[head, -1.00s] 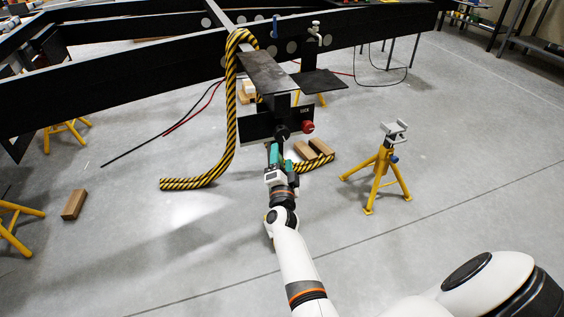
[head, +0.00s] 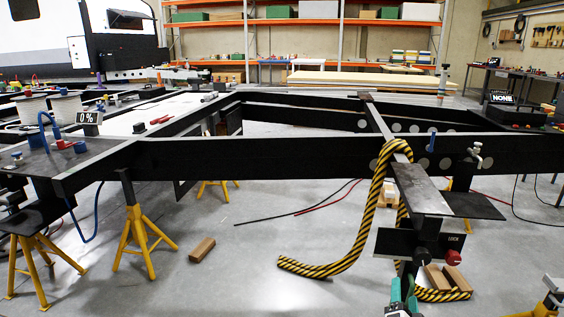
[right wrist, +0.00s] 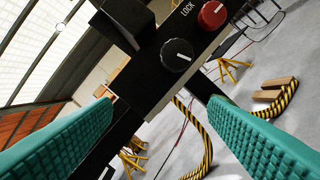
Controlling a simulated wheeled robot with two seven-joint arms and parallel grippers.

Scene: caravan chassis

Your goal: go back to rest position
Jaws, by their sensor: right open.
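My right gripper (head: 400,295) is at the bottom edge of the head view, just below a black control panel (head: 392,242). Its two teal ribbed fingers are spread apart in the right wrist view (right wrist: 160,125), with nothing held between them. The panel carries a black knob (right wrist: 177,55) with a white mark and a red knob (right wrist: 212,15) next to the word LOCK. Both knobs lie beyond the fingertips. The black knob (head: 422,257) and red knob (head: 453,258) also show in the head view. My left gripper is not in view.
A black chassis beam (head: 300,160) runs across the head view. Yellow stands (head: 137,235) and a wooden block (head: 202,249) stand on the left floor.

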